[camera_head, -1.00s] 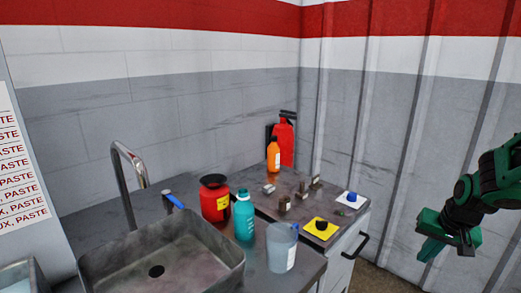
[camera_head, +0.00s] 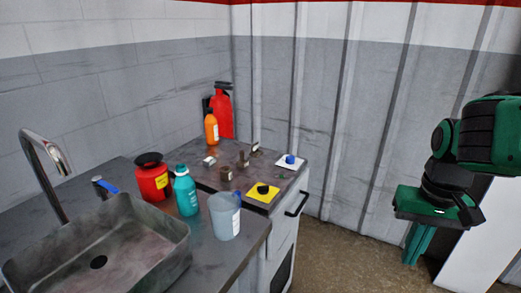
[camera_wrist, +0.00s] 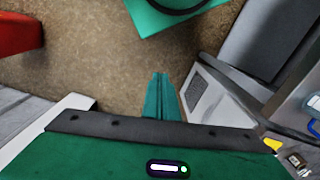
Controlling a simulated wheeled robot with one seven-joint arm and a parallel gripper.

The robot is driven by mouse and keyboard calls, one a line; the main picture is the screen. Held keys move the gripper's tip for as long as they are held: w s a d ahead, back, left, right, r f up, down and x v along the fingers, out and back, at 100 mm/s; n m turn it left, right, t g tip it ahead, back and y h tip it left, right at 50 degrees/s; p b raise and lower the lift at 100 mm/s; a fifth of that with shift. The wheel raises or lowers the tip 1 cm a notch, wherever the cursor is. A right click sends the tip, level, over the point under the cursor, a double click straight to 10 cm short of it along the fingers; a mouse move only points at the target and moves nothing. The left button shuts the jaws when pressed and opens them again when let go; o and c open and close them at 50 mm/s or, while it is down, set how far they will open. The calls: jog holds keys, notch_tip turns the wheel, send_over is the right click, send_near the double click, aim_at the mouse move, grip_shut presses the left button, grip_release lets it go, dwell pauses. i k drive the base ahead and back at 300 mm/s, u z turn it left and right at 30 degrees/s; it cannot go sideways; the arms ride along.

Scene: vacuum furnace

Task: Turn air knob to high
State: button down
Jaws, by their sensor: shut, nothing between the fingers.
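Two knobs sit on the grey worktop in the head view. One is a blue knob (camera_head: 290,160) on a white plate, and the other is a black knob (camera_head: 263,188) on a yellow plate nearer the front edge. I cannot read any labels or knob settings, so I cannot tell which is the air knob. My gripper (camera_head: 418,245) hangs to the right of the worktop, well apart from both knobs, pointing down. Its green fingers (camera_wrist: 160,96) are shut and empty over the floor in the wrist view. A yellow plate corner (camera_wrist: 271,144) shows at that view's right edge.
A red can (camera_head: 153,182), a teal bottle (camera_head: 187,195), a translucent cup (camera_head: 226,222) and an orange bottle (camera_head: 211,130) stand near the knobs. A sink (camera_head: 150,255) is at left. A black handle (camera_head: 297,205) juts from the cabinet front. Open floor (camera_head: 345,250) lies between cabinet and gripper.

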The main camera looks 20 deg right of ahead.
aim_at(290, 158)
jog(key=u, duration=0.05)
jog(key=k, duration=0.4)
jog(key=z, duration=0.65)
jog(key=i, duration=1.45)
jog(key=u, duration=0.6)
